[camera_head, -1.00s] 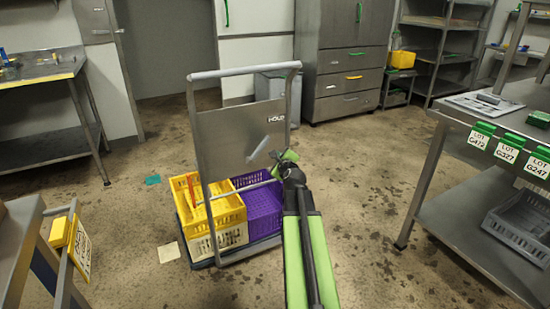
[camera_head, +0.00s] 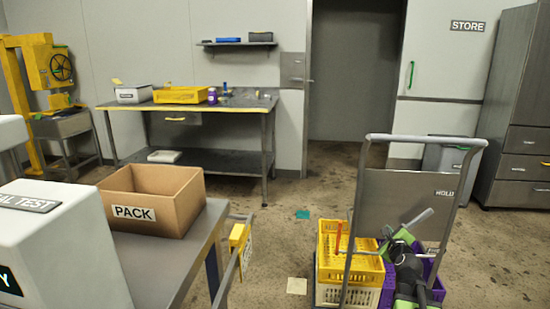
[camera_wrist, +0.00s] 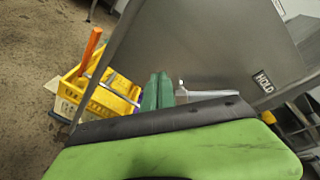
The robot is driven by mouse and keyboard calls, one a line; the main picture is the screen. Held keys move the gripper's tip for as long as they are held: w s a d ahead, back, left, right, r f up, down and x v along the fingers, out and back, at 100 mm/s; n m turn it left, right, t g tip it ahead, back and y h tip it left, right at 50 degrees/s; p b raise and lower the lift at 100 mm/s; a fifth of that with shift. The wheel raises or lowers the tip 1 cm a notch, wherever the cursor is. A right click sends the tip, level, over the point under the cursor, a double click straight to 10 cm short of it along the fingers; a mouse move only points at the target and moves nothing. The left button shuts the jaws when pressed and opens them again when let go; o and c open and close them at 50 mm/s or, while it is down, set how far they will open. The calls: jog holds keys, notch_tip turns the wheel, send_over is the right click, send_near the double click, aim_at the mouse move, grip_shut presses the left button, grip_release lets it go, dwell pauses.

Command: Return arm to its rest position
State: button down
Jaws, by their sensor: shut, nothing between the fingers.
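My arm reaches up from the bottom edge in the head view, in front of the grey cart (camera_head: 375,205) marked HOLD. My gripper (camera_head: 403,237) is at the arm's end, before the cart's upright panel and above its crates. In the wrist view the gripper's green fingers (camera_wrist: 158,92) are together, with nothing between them. The cart's panel (camera_wrist: 215,45) stands close behind them. The arm overlaps part of the purple crate (camera_head: 388,290) in the head view. I cannot tell the exact gap between gripper and cart.
A yellow crate (camera_head: 350,262) is on the cart, with an orange upright piece in it. An open PACK box (camera_head: 180,185) stands on a grey table at the left. A yellow-edged bench (camera_head: 230,103) is at the back.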

jog(key=a+f+n+g+y, duration=0.25)
jog(key=a+f+n, duration=0.2)
jog(key=a, duration=0.65)
jog(key=a+f+n+g+y, duration=0.1)
jog(key=a+f+n+y, duration=0.3)
jog(key=a, duration=0.8)
jog(key=s+a+f+n+g, duration=0.5)
jog(key=s+a+n, duration=0.1)
jog(key=a+n, duration=0.2)
jog(key=s+d+f+n+g+h, duration=0.1)
jog(key=s+d+f+n+g, duration=0.15)
jog(key=s+n, duration=0.35)
jog(key=s+d+f+n+g+h, duration=0.1)
jog(key=s+f+n+g+h, duration=0.1)
jog(key=s+n+g, duration=0.4)
notch_tip(320, 180, up, 36)
jog(key=s+t+p, duration=0.1)
jog(key=t+p, duration=0.1)
jog(key=p, duration=3.4)
jog(key=shift+s+a, duration=0.3)
jog(key=shift+s, duration=0.05)
jog(key=shift+r, duration=0.1)
